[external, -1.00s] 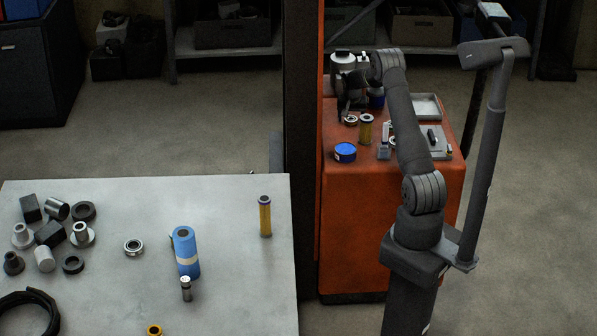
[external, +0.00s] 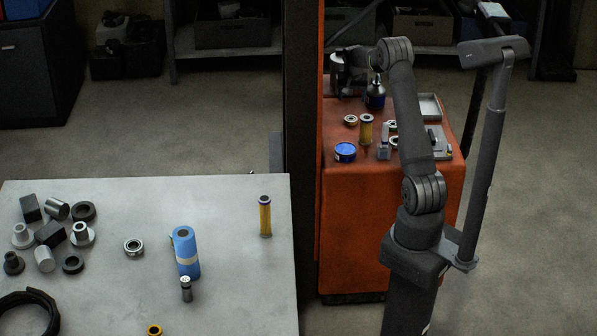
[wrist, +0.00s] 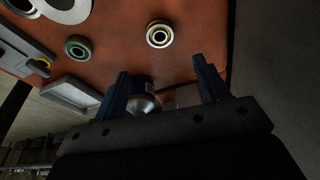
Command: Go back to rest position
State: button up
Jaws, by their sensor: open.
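My gripper (wrist: 161,76) is open, with its two dark fingers apart and nothing held between them. In the external view my arm reaches over the orange cabinet (external: 400,200), with the wrist at its far left end, where the gripper is hard to make out. A dark blue bottle (external: 376,97) stands on the cabinet beside the wrist. The bottle also shows in the wrist view (wrist: 143,104), beyond the gripper and partly hidden by the left finger and the gripper body.
The cabinet top holds a bearing ring (external: 351,120), a yellow filter (external: 366,131), a blue tin (external: 345,153) and a grey tray (external: 430,105). A dark post (external: 301,150) stands left of it. The grey table (external: 225,290) carries several parts.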

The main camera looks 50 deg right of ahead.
aim_at(351, 118)
dwell(0.3)
jog(key=x, duration=1.2)
jog(key=shift+s+a, duration=0.1)
jog(key=shift+r, duration=1.55)
